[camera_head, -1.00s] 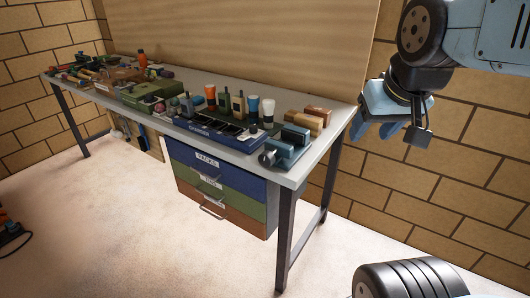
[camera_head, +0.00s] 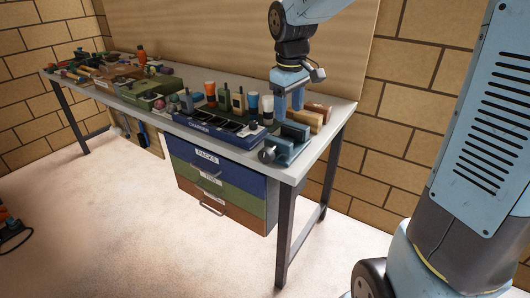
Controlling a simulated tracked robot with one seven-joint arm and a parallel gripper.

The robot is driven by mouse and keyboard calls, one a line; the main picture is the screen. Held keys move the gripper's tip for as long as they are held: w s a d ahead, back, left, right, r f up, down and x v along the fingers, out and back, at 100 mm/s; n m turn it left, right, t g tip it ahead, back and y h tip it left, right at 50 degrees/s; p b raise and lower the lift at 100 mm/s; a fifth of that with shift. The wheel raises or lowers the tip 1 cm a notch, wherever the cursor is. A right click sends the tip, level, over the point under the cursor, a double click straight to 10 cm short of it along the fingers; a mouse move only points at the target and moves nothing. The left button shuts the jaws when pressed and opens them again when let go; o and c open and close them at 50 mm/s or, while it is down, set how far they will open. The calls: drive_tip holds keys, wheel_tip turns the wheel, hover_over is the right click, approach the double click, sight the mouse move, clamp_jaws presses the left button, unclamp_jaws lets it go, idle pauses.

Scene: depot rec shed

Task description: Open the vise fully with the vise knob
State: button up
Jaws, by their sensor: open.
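The blue vise (camera_head: 288,151) sits on the right end of the workbench, close to its front edge. Its round grey vise knob (camera_head: 267,154) is at the vise's front left side. The gap between the vise jaws is too small in the picture to judge. My gripper (camera_head: 289,113) is open with its fingers pointing down, above and just behind the vise. It appears empty and apart from the knob. The fingertips lie close to the vise's back side in the picture; I cannot tell their height over it.
A blue organizer tray (camera_head: 208,128) stands left of the vise, with several bottles behind it. Wooden blocks (camera_head: 305,118) lie behind the vise. Drawers (camera_head: 222,181) hang under the workbench (camera_head: 330,105). Floor in front is clear.

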drive_tip(key=n+g, duration=0.1)
drive_tip(key=n, duration=0.1)
hover_over(268, 149)
wheel_tip(268, 149, down, 4)
wheel_tip(268, 149, down, 14)
drive_tip(key=shift+s+f, duration=0.1)
drive_tip(key=shift+s, duration=0.05)
idle(0.3)
drive_tip(key=c, duration=1)
